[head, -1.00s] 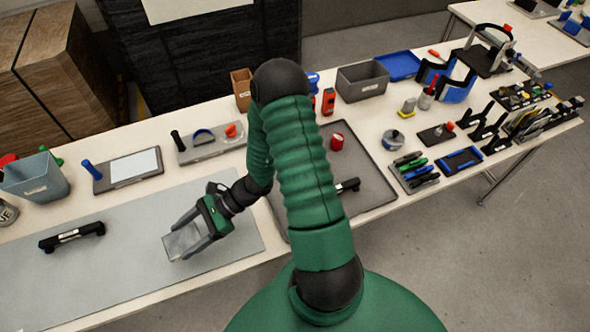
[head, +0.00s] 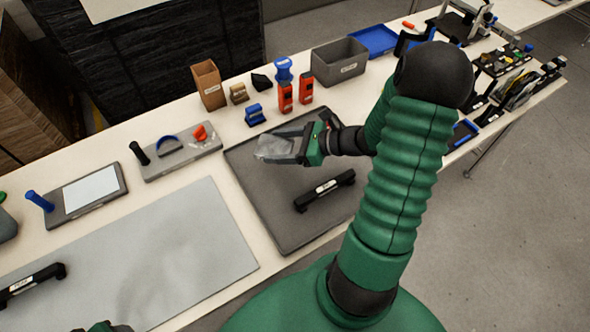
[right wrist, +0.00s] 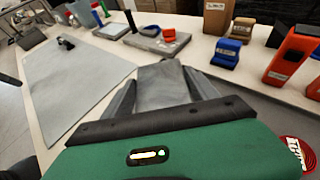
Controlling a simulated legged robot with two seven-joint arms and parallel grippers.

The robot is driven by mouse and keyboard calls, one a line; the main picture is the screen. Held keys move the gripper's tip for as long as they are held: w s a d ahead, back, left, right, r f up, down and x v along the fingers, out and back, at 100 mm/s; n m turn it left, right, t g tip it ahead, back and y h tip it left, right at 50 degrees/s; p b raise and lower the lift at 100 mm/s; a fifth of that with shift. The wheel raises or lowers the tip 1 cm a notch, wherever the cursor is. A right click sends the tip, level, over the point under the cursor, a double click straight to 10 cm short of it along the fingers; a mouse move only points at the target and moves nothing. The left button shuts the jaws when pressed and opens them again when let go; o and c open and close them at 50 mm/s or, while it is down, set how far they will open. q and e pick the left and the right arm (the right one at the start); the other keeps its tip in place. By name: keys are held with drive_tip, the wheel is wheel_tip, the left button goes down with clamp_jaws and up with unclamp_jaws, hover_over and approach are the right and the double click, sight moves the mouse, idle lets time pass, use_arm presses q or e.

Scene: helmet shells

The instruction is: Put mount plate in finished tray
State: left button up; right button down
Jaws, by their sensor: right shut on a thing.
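My right gripper (head: 296,148) is shut on a flat, grey, partly see-through piece, which looks like the mount plate (head: 274,149). It holds the piece over the back left part of a dark grey tray (head: 262,190), seemingly the finished tray. I cannot tell the height above the tray. In the right wrist view the plate (right wrist: 163,86) sits between the two grey fingers (right wrist: 160,95). A black bar with a white label (head: 325,190) lies in the tray. Only a small green part shows at the lower left edge; no left gripper fingers show.
A grey mat (head: 150,255) lies left of the tray, with another black bar (head: 32,283) on it. Behind stand a brown box (head: 208,85), orange-red items (head: 285,98), a blue item (head: 254,115) and a grey bin (head: 340,63). The tray's front left is clear.

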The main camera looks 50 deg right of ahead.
sight(280, 167)
use_arm(q)
drive_tip(key=shift+d+f+b, duration=0.5)
drive_tip(key=shift+f+b, duration=0.2)
drive_tip(key=shift+f, duration=0.1)
use_arm(e)
drive_tip(key=f, duration=0.7)
drive_tip(key=shift+w+d+f, duration=0.1)
drive_tip(key=shift+d+f, duration=0.1)
drive_tip(key=shift+d, duration=0.15)
use_arm(q)
drive_tip(key=shift+a, duration=0.1)
use_arm(e)
drive_tip(key=shift+a+f, duration=0.15)
drive_tip(key=shift+f, duration=0.05)
use_arm(q)
drive_tip(key=shift+w+a, duration=0.1)
drive_tip(key=shift+a, duration=0.15)
use_arm(e)
drive_tip(key=shift+a, duration=0.15)
use_arm(q)
drive_tip(key=shift+f, duration=0.15)
use_arm(e)
drive_tip(key=c, duration=0.5)
unclamp_jaws()
use_arm(q)
drive_tip(key=shift+d, duration=0.2)
use_arm(e)
drive_tip(key=shift+o, duration=1.4)
drive_tip(key=shift+d+f, duration=0.1)
drive_tip(key=shift+d, duration=0.15)
